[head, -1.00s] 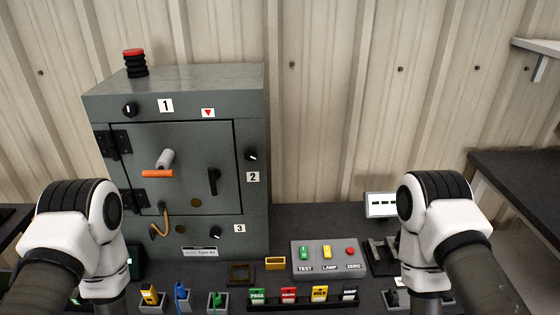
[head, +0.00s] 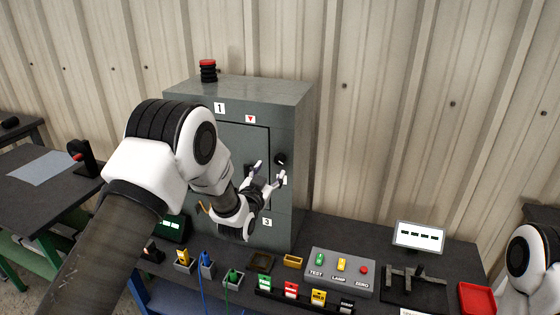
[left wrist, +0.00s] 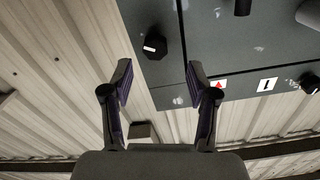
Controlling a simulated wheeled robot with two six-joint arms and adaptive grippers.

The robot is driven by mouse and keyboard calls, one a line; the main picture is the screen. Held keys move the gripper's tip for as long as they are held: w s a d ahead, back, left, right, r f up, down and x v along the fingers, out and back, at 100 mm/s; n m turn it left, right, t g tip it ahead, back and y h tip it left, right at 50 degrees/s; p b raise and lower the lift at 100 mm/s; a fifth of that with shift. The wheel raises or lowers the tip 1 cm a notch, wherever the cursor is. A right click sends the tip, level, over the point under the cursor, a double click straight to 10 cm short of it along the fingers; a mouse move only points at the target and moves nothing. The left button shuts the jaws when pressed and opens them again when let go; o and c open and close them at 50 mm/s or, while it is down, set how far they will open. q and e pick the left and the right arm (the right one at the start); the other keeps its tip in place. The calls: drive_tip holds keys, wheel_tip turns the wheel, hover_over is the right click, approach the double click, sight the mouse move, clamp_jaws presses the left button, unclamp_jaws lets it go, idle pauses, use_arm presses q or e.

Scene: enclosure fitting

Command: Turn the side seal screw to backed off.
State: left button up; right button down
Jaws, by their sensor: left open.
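The side seal screw appears to be the black knob (head: 280,158) with a white mark on the right front edge of the grey enclosure (head: 300,115). It also shows in the left wrist view as a black knob (left wrist: 154,45), its white mark lying almost level. My left gripper (head: 269,171) is open and empty, just in front of and slightly below the knob in the head view. In the left wrist view its fingertips (left wrist: 160,68) are spread apart with the knob between and beyond them; I see no contact. My right gripper is out of view.
The door handle (left wrist: 243,6) is close by in the left wrist view. A red-topped black stack (head: 208,71) is on the enclosure. The wall right of the enclosure is clear.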

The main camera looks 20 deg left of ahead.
sight(279, 161)
use_arm(q)
drive_tip(key=w, duration=0.2)
drive_tip(key=w+d+p, duration=0.1)
drive_tip(key=w, duration=0.2)
drive_tip(key=shift+d+r, duration=0.15)
drive_tip(key=shift+r, duration=0.05)
drive_tip(key=shift+w, duration=0.4)
drive_tip(key=shift+w+a+f, duration=0.2)
drive_tip(key=shift+a, duration=0.1)
drive_tip(key=shift+d, duration=0.1)
clamp_jaws()
